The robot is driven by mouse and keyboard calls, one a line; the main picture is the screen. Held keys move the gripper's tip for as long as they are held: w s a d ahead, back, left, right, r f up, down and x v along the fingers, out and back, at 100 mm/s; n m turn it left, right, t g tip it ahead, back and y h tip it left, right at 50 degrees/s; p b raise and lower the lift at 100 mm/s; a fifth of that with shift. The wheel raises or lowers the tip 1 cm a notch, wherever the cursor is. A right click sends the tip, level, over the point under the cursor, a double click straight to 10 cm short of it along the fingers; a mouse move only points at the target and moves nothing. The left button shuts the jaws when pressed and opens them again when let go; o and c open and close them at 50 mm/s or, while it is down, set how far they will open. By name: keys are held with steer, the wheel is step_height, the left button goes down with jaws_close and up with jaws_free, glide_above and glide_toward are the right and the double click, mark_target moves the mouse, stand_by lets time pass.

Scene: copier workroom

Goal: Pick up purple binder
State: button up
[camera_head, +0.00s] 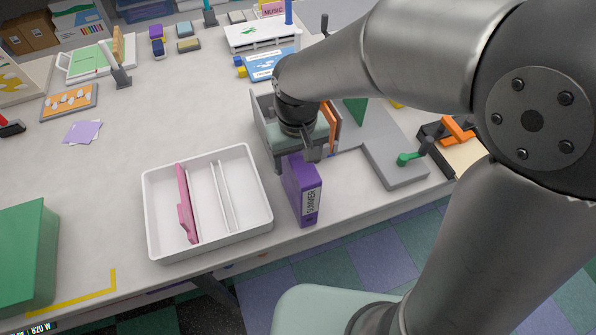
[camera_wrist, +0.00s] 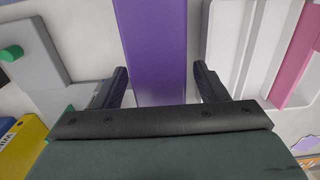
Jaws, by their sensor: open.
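The purple binder (camera_head: 302,190) stands upright near the front edge of the table, its labelled spine facing the front. In the wrist view the purple binder (camera_wrist: 153,45) runs down the middle between my two fingers. My gripper (camera_head: 309,155) is directly above the binder's back part in the head view. In the wrist view my gripper (camera_wrist: 162,82) is open, one finger on each side of the binder, with a gap on both sides. Whether the fingertips reach below the binder's top edge is hard to tell.
A white divided tray (camera_head: 155,222) holding a pink item (camera_head: 185,205) is left of the binder. A grey organizer (camera_head: 262,125) with an orange divider (camera_head: 331,125) stands close behind it. A grey board (camera_head: 395,165) with a green knob lies to the right. A green box (camera_head: 28,255) is front left.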

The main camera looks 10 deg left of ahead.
steer(key=shift+f, duration=0.1)
steer(key=shift+c, duration=0.3)
jaws_close()
